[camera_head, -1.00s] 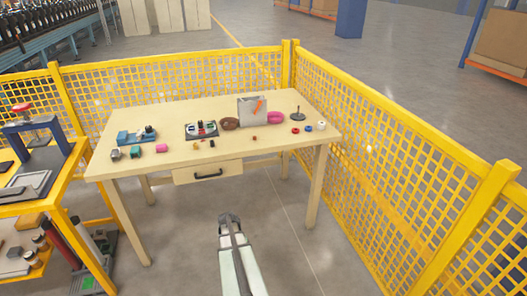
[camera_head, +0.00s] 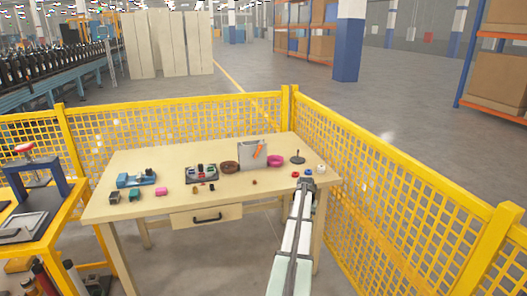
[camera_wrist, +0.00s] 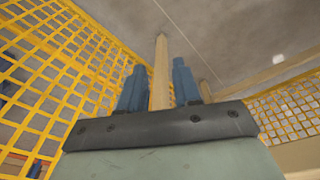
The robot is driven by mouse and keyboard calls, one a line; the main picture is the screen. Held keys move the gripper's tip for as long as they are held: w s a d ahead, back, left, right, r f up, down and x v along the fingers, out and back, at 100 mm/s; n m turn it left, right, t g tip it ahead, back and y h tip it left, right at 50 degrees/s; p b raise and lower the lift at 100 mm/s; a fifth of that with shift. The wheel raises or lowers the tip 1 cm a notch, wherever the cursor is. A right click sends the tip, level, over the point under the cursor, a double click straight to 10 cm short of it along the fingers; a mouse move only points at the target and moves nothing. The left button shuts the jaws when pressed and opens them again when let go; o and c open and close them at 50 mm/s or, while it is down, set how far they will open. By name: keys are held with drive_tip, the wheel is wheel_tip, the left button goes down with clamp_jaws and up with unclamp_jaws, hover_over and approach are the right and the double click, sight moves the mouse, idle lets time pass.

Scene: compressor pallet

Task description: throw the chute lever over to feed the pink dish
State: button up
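The chute is a grey upright panel (camera_head: 252,155) at the back right of the table, with an orange lever (camera_head: 259,150) on its face slanting up to the right. The pink dish (camera_head: 276,161) stands just right of the panel. A brown dish (camera_head: 229,168) stands just left of it. My gripper (camera_head: 308,183) is at the table's front right edge, to the right of and nearer than the chute. In the wrist view my gripper's two blue fingers (camera_wrist: 157,85) are apart with nothing between them. The chute and dishes do not show there.
A tray of small parts (camera_head: 202,174) and a blue device (camera_head: 136,180) are on the left half. Small rings (camera_head: 308,173) and a dark stand (camera_head: 298,158) are at the right. Yellow mesh fence (camera_head: 400,190) closes the back and right. The table's front middle (camera_head: 225,192) is mostly bare.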

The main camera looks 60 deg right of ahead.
drive_tip(key=w+d+r+n+t, duration=0.1)
drive_tip(key=w+d+r, duration=0.1)
drive_tip(key=w+r, duration=0.2)
drive_tip(key=w+d+r+n+t+h, duration=0.1)
drive_tip(key=w+d+r+n+t, duration=0.1)
drive_tip(key=w+r, duration=0.2)
drive_tip(key=w+d+r+n+t, duration=0.1)
drive_tip(key=w+d+r, duration=0.1)
drive_tip(key=w+r, duration=0.2)
drive_tip(key=shift+w+d+n+t, duration=0.1)
drive_tip(key=shift+w+n+t, duration=0.05)
drive_tip(key=shift+n+t, duration=0.2)
drive_tip(key=w+r+n+t, duration=0.1)
drive_tip(key=w+r+t, duration=0.1)
drive_tip(key=w+d+r+n+t, duration=0.1)
drive_tip(key=w+r+t, duration=0.1)
drive_tip(key=w, duration=0.1)
drive_tip(key=shift+w+d+r+t, duration=0.1)
drive_tip(key=shift+w+r+t, duration=0.05)
drive_tip(key=shift+w+t, duration=0.1)
drive_tip(key=d+r+n+t+h, duration=0.1)
drive_tip(key=d+r+t+h, duration=0.1)
drive_tip(key=d+r+t, duration=0.5)
drive_tip(key=w+d+f+t, duration=0.1)
drive_tip(key=w, duration=1.1)
drive_tip(key=shift+w+d, duration=0.25)
drive_tip(key=shift+w, duration=0.05)
drive_tip(key=shift+f, duration=0.1)
clamp_jaws()
